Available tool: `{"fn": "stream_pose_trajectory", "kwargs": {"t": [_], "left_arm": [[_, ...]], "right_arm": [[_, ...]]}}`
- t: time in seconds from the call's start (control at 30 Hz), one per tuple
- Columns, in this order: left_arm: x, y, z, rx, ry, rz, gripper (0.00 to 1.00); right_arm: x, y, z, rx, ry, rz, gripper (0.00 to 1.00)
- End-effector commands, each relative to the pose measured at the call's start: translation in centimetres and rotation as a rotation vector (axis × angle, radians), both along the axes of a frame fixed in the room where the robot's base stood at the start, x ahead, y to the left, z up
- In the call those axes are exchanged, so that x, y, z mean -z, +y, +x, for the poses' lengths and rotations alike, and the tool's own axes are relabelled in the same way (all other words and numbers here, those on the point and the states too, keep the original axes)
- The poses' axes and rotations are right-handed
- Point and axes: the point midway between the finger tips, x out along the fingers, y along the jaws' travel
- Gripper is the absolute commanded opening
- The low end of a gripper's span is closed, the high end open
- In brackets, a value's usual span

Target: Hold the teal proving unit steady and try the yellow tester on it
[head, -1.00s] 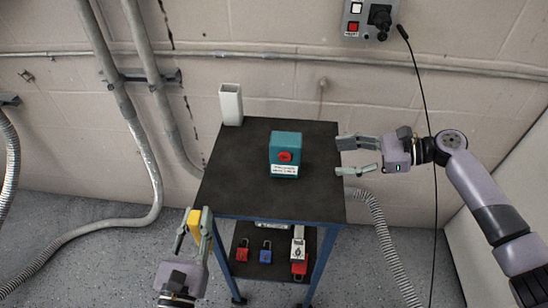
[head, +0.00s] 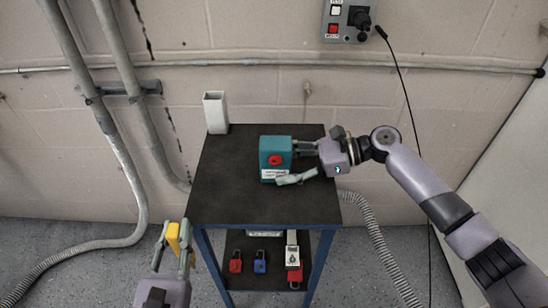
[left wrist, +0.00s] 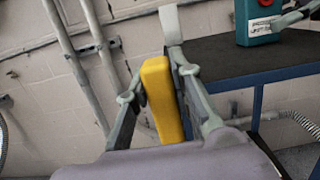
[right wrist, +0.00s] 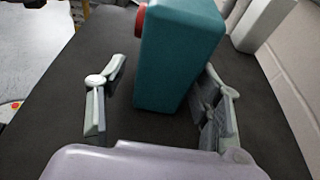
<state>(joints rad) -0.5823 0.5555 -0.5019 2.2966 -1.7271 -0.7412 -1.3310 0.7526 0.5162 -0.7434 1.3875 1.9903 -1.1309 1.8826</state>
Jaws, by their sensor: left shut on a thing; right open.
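The teal proving unit (head: 275,153), with a red knob and a white label on its front, stands upright on the black cart top (head: 235,190). My right gripper (head: 298,165) is open at its right side. In the right wrist view the proving unit (right wrist: 180,60) is between the two open fingers (right wrist: 160,95), with a gap on the near finger's side. My left gripper (head: 180,240) is shut on the yellow tester (head: 173,236), low in front of the cart's left corner. The tester (left wrist: 161,98) stands upright between the fingers in the left wrist view.
A white open holder (head: 215,112) stands at the cart's back left corner. Red and blue padlocks (head: 260,262) and a white-and-red item (head: 293,258) are on the lower shelf. A wall box (head: 347,20) with a hanging black cable is above. The cart top's front is clear.

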Motion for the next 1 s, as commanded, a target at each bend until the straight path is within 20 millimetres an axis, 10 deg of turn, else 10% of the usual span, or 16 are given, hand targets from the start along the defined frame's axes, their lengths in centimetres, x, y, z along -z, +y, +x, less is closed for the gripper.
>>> {"fn": "stream_pose_trajectory", "kwargs": {"t": [0.53, 1.0], "left_arm": [[-0.71, 0.0, 0.0, 0.0, -0.001, 0.0, 0.0], [-0.72, 0.0, 0.0, 0.0, -0.001, 0.0, 0.0]], "right_arm": [[0.57, 1.46, -0.01, 0.0, 0.0, -0.001, 0.59], [0.57, 1.45, -0.03, -0.001, 0.0, -0.001, 0.28]]}}
